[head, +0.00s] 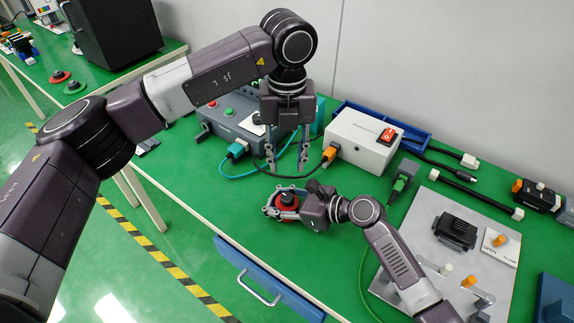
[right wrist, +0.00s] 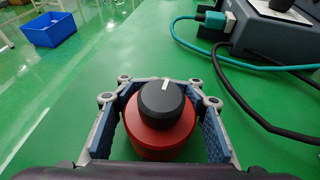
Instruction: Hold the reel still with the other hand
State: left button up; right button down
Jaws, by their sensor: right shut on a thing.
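A round red piece with a black knob on top (head: 288,199) stands on the green table near its front edge; I take it for the reel. In the right wrist view the red body (right wrist: 160,135) sits between the pads, and the knob carries a white line. My right gripper (head: 279,205) is shut on the red body from the right, low at the table. My left gripper (head: 287,168) points down above and behind the red piece. Its two fingers are apart, with nothing held between them.
Behind stand a grey control box (head: 230,122) with a teal plug and a white box (head: 362,140) with a red switch. Loose cables lie near my left fingers. A grey plate (head: 440,275) with fittings lies at right. Green table is clear to the left.

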aim_at(287, 196)
pick_arm(q)
notch_tip(287, 196, down, 12)
jog(key=m, duration=0.6)
jog(key=shift+m, duration=0.4)
jog(key=shift+r, duration=0.1)
grip_shut()
